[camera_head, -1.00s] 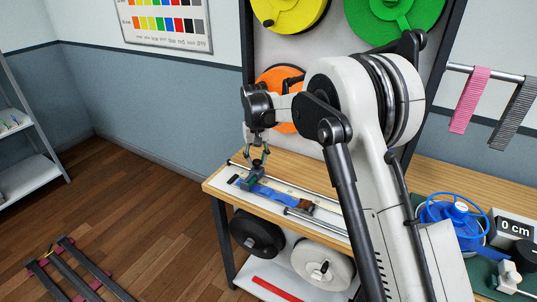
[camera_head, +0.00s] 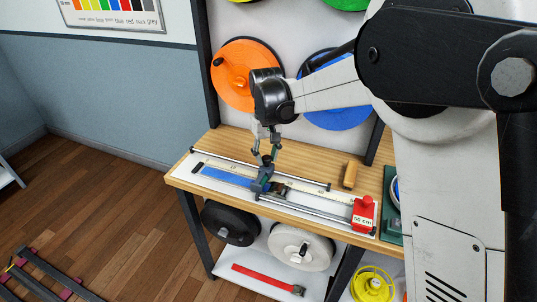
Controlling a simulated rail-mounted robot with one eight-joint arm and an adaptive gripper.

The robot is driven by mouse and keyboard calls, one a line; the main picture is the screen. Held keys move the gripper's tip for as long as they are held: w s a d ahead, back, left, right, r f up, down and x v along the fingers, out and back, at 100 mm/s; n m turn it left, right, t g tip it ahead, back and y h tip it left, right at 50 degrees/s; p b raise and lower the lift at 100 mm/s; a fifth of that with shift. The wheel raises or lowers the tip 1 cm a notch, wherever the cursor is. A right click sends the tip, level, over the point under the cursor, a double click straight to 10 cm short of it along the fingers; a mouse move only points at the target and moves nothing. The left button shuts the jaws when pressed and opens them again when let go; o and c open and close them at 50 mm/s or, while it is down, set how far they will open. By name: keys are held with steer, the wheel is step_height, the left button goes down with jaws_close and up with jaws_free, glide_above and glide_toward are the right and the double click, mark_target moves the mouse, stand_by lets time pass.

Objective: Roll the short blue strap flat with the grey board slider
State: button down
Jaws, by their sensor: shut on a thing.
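The grey board slider (camera_head: 262,180) sits across the measuring board (camera_head: 320,203) on the table. My gripper (camera_head: 267,160) is above it, shut on the slider's dark knob. The short blue strap (camera_head: 227,177) lies along the board and looks flat to the left of the slider. A dark end piece of the strap (camera_head: 279,188) shows just right of the slider. The part of the strap under the slider is hidden.
A red block marked 50 cm (camera_head: 363,213) stands at the board's right end. A wooden block (camera_head: 350,174) lies behind the board. Orange (camera_head: 232,75) and blue (camera_head: 350,112) reels hang behind. A red strap (camera_head: 262,279) lies on the shelf below.

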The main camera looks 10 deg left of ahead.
steer(key=c, duration=1.4)
jaws_free()
steer(key=shift+r, duration=0.1)
step_height(320, 180, up, 12)
steer(key=shift+f, duration=0.1)
